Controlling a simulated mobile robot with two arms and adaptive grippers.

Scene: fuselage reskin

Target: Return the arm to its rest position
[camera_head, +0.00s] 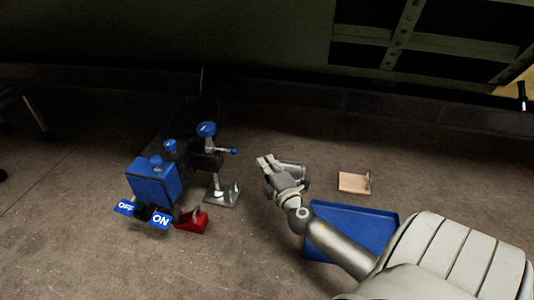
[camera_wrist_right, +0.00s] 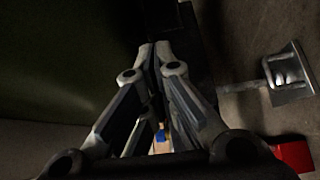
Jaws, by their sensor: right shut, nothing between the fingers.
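My right gripper (camera_head: 267,163) is in the middle of the head view, at the end of my right arm, which comes in from the lower right. Its fingers are shut with nothing between them. In the right wrist view the closed fingertips (camera_wrist_right: 154,48) point up the picture, toward the dark green fuselage skin (camera_wrist_right: 60,70). No object touches the gripper in either view. My left gripper is not in view.
A blue tray (camera_head: 375,222) lies under my right forearm. A small tan block (camera_head: 353,182) is behind it. To the left stand a metal stand (camera_head: 222,196), a blue box (camera_head: 153,184) with OFF and ON signs, and a red object (camera_head: 191,221). An open-framed fuselage section (camera_head: 430,48) is at the back right.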

